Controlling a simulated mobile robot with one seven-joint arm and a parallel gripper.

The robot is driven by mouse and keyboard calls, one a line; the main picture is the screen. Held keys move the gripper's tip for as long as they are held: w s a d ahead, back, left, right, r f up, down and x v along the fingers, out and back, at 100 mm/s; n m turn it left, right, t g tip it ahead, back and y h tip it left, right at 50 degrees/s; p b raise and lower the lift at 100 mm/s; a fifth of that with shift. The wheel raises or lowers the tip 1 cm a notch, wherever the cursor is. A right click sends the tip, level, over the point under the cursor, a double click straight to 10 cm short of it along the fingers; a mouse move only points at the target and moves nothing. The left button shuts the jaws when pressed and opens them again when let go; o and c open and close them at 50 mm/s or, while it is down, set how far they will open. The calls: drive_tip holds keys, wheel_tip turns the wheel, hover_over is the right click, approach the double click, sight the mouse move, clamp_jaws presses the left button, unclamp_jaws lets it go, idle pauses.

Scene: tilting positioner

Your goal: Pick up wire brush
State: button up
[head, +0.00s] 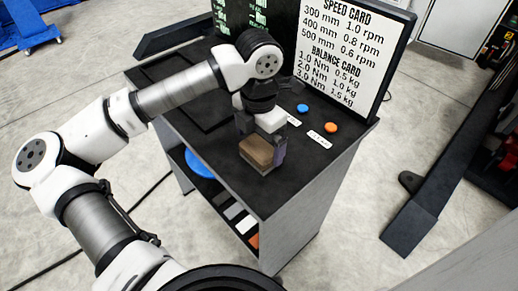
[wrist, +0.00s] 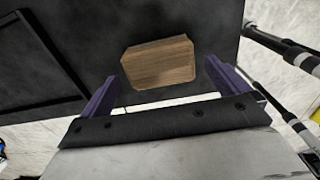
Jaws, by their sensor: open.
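A brown wooden block-like piece (head: 257,152) lies on the dark top of the cart, close to its front edge. It also shows in the wrist view (wrist: 158,62). It may be the wire brush seen from its wooden back; no bristles show. My gripper (wrist: 161,72) points down over it, with purple fingers apart on its left and right sides. The head view shows my gripper (head: 264,146) right at the block, one finger on its right side. I cannot tell whether the fingers touch it. The gripper holds nothing.
The cart top (head: 290,184) is clear at the front right. A blue button (head: 303,108), an orange button (head: 331,127) and small white labels sit behind my gripper. A speed card board (head: 350,50) stands at the back. A shallow dark frame (wrist: 35,65) lies left.

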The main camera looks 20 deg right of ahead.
sight(259, 147)
drive_tip(key=shift+f, duration=1.4)
drive_tip(key=c, duration=1)
drive_tip(key=shift+o, duration=0.2)
drive_tip(key=shift+r, duration=0.1)
drive_tip(key=shift+c, duration=0.2)
wheel_tip(259, 147, up, 20)
drive_tip(key=b, duration=0.2)
drive_tip(key=o, duration=0.5)
drive_tip(key=c, duration=0.3)
drive_tip(key=shift+w, duration=0.1)
